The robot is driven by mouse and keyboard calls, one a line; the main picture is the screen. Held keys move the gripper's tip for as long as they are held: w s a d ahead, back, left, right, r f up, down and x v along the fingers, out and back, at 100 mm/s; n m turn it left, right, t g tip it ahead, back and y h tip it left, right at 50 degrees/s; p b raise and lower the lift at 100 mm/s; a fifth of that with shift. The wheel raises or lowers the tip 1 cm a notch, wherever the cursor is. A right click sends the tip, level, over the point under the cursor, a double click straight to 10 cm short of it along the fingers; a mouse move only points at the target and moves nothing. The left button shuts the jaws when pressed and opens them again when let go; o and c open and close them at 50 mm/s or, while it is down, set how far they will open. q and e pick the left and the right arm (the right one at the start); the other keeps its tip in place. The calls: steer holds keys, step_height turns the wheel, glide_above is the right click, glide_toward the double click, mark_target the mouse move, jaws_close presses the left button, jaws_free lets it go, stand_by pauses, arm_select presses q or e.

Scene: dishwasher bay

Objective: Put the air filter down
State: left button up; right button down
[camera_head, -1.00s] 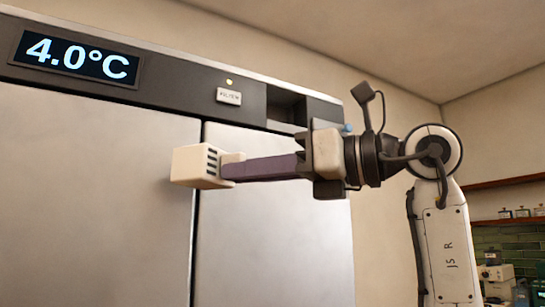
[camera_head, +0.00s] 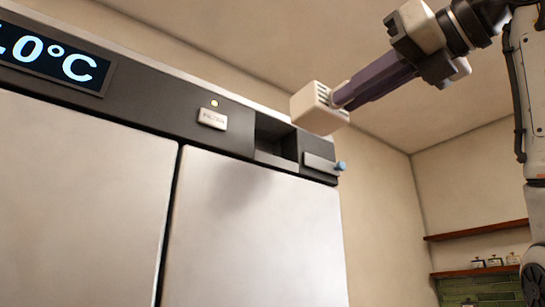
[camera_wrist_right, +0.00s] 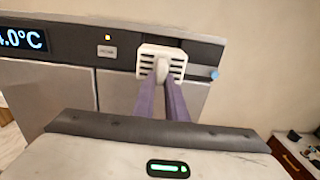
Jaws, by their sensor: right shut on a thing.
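My right gripper (camera_head: 338,97) comes in from the upper right with long purple fingers. It is shut on the air filter (camera_head: 317,110), a small cream block with dark slots in its side. The filter is held in the air, up and to the right of the dark open recess (camera_head: 273,140) in the cabinet's top panel. In the right wrist view, the filter (camera_wrist_right: 170,51) sits at the fingertips (camera_wrist_right: 162,75), with its slotted face showing and the panel behind it. The filter hides the recess there. My left gripper is in neither view.
The cabinet's dark panel carries a temperature display (camera_head: 48,52), a lit lamp and a light label (camera_head: 212,118). A small latch with a blue knob (camera_head: 340,166) sits right of the recess. Two pale doors (camera_head: 255,230) are below. Shelves (camera_head: 475,230) stand far right.

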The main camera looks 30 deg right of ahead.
mark_target(301, 127)
steer(key=w, duration=0.4)
steer(key=w+p, duration=0.1)
steer(key=w, duration=0.3)
steer(key=w+a, duration=0.1)
steer(key=w, duration=0.3)
steer(key=shift+w+p, duration=0.3)
steer(key=shift+p, duration=0.1)
steer(key=w, duration=0.1)
steer(key=w+f, duration=0.1)
steer(key=w+p, duration=0.1)
steer(key=shift+w+a+f, duration=0.2)
steer(key=shift+w+f, duration=0.05)
steer(key=shift+w, duration=0.15)
steer(key=shift+f, duration=0.2)
steer(key=c, duration=1.8)
jaws_free()
steer(key=shift+r, duration=0.1)
steer(key=shift+o, duration=0.2)
